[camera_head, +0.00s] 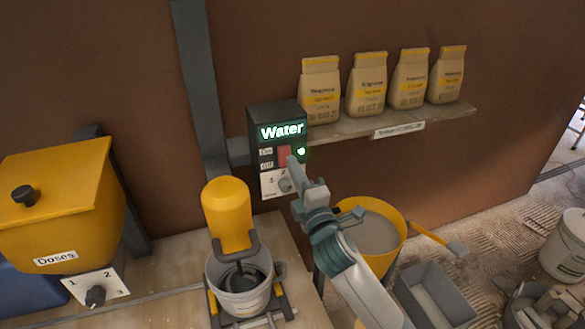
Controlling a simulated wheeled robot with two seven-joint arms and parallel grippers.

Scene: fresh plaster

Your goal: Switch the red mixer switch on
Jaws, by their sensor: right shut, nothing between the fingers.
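A red switch (284,155) is on the front of a dark box (275,112) whose lit sign reads "Water". Labels "On" and "Off" stand one above the other to its left, and a green light glows to its right. My right gripper (293,164) is shut and empty, its tip right at the lower right of the switch in the picture, covering part of it. I cannot tell whether they touch, nor which way the switch is set. A yellow mixer (226,213) stands below the box, over a bucket (239,299). My left gripper is out of view.
A numbered dial (285,185) sits under the switch, partly behind my gripper. A shelf (440,117) with several paper bags is at the right. A yellow bucket (398,222) and a grey tub (435,295) stand near my right arm. A yellow "Doses" container (65,200) is left.

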